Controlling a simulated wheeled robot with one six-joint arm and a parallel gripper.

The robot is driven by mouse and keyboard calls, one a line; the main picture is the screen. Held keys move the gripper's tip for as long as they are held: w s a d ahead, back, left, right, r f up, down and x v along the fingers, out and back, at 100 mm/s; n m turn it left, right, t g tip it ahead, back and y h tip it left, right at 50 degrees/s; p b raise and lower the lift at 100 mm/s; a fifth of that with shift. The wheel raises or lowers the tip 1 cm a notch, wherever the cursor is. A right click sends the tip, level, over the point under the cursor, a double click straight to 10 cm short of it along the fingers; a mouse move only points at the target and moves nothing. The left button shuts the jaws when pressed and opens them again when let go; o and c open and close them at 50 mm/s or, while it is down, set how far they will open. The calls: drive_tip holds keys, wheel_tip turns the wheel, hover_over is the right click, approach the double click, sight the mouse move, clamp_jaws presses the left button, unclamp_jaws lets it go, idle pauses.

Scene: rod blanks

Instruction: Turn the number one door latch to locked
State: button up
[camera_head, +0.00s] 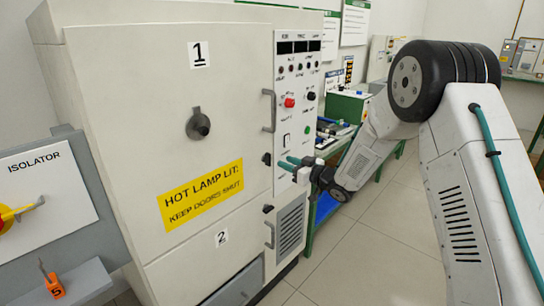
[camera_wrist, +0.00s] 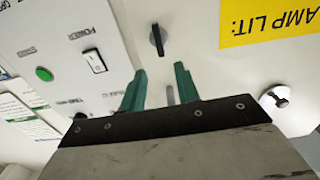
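The number one door (camera_head: 120,90) is the large upper cream door marked "1", and it is shut. Its small black latch (camera_head: 266,158) sits at the door's right edge, below the grey bar handle (camera_head: 269,110). In the wrist view, which is upside down, the latch (camera_wrist: 157,40) is a narrow black tab standing roughly vertical on a round base. My gripper (camera_head: 285,163) is just right of the latch, in front of the cabinet. Its teal fingers (camera_wrist: 160,80) are open and apart, with nothing between them; the latch lies beyond their tips.
A yellow hot-lamp label (camera_head: 201,196) and a round dark knob (camera_head: 199,126) are on the door. Below is door two with its own black latch (camera_head: 268,208) and handle (camera_head: 269,236). The control panel (camera_head: 298,90) with switches is close by on the right. An isolator board (camera_head: 50,190) stands left.

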sight(268, 159)
drive_tip(key=x, duration=0.7)
drive_tip(key=shift+w+a+r, duration=0.25)
drive_tip(key=shift+w+a, duration=0.05)
drive_tip(key=shift+a, duration=0.05)
clamp_jaws()
